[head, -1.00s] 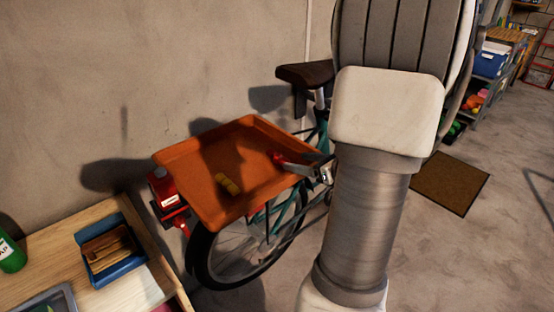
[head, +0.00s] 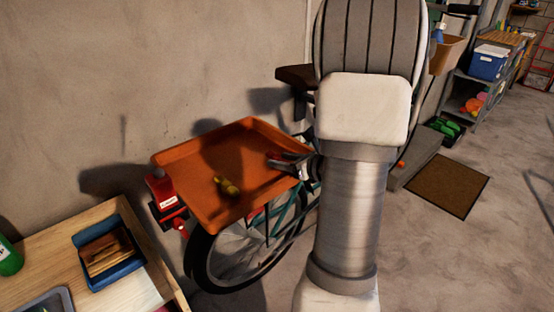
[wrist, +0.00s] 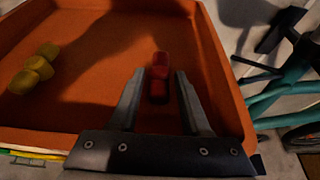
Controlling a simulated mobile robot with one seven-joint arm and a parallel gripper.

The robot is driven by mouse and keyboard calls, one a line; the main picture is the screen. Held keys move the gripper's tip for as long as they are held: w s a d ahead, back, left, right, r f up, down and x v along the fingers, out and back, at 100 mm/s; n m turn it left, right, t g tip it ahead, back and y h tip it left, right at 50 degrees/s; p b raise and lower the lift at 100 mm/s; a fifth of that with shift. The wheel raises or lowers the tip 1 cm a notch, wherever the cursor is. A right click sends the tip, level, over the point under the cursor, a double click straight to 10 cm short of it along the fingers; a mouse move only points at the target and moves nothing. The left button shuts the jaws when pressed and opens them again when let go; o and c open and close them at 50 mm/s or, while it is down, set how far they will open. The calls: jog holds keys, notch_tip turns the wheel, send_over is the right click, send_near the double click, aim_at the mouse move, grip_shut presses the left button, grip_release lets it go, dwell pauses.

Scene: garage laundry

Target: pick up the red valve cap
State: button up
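The red valve cap (wrist: 158,72) lies in the orange tray and shows in the wrist view as a small red piece with two sections. My gripper (wrist: 157,84) is open, with one finger on each side of the cap and a gap to both. I cannot tell whether the fingertips are at the cap's height. In the head view my gripper (head: 276,161) is over the right part of the orange tray (head: 182,165), and it largely hides the cap there.
Yellow pieces (wrist: 34,68) lie in the tray, left of my gripper. The tray's raised rim is close to my gripper. A teal bicycle (head: 262,232) stands under the tray. A workbench (head: 50,245) with a blue bin (head: 127,262) is at lower left.

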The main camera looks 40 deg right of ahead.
grip_shut()
